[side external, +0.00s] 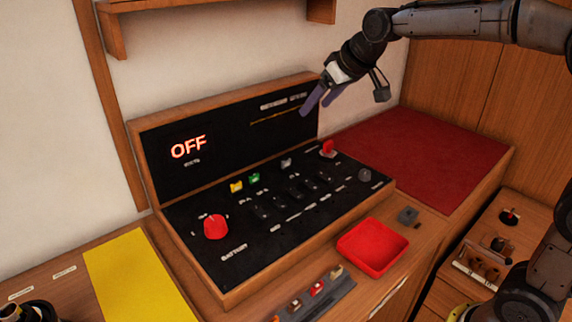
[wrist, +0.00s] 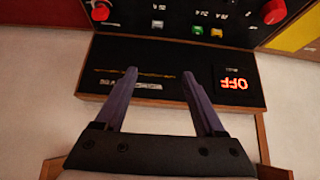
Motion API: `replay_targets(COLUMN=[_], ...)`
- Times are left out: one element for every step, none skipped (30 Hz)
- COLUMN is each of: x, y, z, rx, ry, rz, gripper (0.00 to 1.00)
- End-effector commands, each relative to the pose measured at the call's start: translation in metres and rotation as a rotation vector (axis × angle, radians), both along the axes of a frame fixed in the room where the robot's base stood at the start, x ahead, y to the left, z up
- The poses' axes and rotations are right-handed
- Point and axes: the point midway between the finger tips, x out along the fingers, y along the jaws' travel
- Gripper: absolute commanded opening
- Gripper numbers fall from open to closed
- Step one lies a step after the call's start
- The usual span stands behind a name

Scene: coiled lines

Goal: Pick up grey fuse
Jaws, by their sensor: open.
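A small grey fuse (side external: 286,162) stands on the black control panel, behind a row of black switches and to the right of the green and yellow fuses. A grey piece that looks like it shows near the top of the wrist view (wrist: 157,25). My gripper (side external: 316,107) is open and empty, raised in front of the panel's upright back board. In the wrist view its two fingers (wrist: 160,73) stand apart with nothing between them. It is above and clear of the grey fuse.
The panel (side external: 270,262) carries a red knob (side external: 215,227), a green fuse (side external: 254,178), a yellow fuse (side external: 236,187) and a red switch (side external: 327,148). The back board reads OFF. A red tray (side external: 372,247) and a rack with several small fuses (side external: 317,288) lie in front.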

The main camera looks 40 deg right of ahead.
Motion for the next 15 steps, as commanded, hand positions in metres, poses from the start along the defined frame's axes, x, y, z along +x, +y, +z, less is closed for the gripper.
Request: replay_targets(x=[0.018,0.026,0.034,0.04,0.043,0.046,0.048,0.048,0.049,0.049,0.051,0.052,0.054,0.056,0.06], y=[-0.002,-0.003,-0.005,-0.005,-0.006,-0.007,-0.007,-0.008,-0.008,-0.008,-0.009,-0.009,-0.009,-0.009,-0.009], z=[-0.016,-0.025,-0.035,-0.042,-0.05,-0.059,-0.066,-0.071,-0.077,-0.08,-0.083,-0.088,-0.091,-0.095,-0.102], rx=[0.002,0.003,0.004,0.005,0.006,0.007,0.007,0.007,0.008,0.008,0.008,0.008,0.008,0.008,0.008], ry=[0.024,0.035,0.051,0.063,0.075,0.092,0.104,0.114,0.124,0.129,0.132,0.134,0.135,0.136,0.136], rz=[-0.003,-0.005,-0.007,-0.009,-0.009,-0.011,-0.012,-0.013,-0.014,-0.014,-0.014,-0.015,-0.015,-0.015,-0.015], gripper=[0.71,0.71,0.71,0.71,0.71,0.71,0.71,0.71,0.71,0.71,0.71,0.71,0.71,0.71,0.71])
